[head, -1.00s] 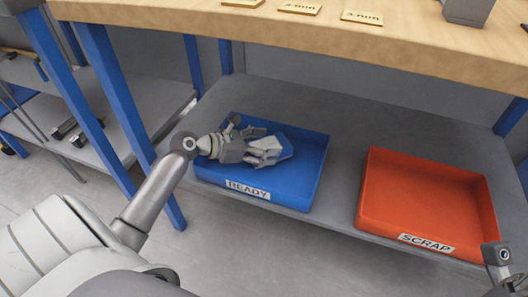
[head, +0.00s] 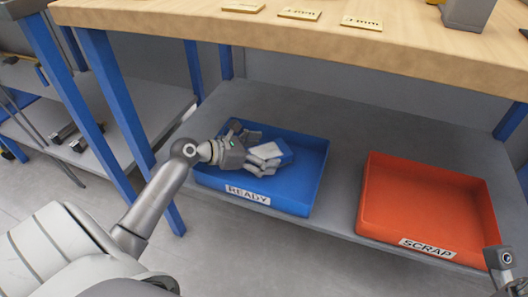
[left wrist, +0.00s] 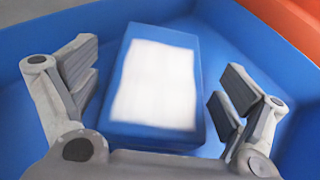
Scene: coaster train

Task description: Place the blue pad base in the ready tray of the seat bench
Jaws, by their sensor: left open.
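The blue tray labelled READY (head: 300,198) sits on the lower shelf of the bench. The blue pad base (left wrist: 209,130), a blue block with a white top face, shows between the spread fingers of my left gripper (left wrist: 158,95) in the left wrist view. A clear gap shows on each side of it. In the head view the pad base (head: 272,152) is in the tray area, tilted, at the fingertips of my left gripper (head: 262,161). Whether it rests on the tray floor is hard to tell. My right gripper (head: 503,265) shows only partly at the right edge.
An orange-red tray labelled SCRAP (head: 372,208) stands to the right on the same shelf (head: 345,160), with bare shelf between the trays. The wooden bench top (head: 200,18) overhangs both. A blue bench leg (head: 120,110) stands close to my left arm.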

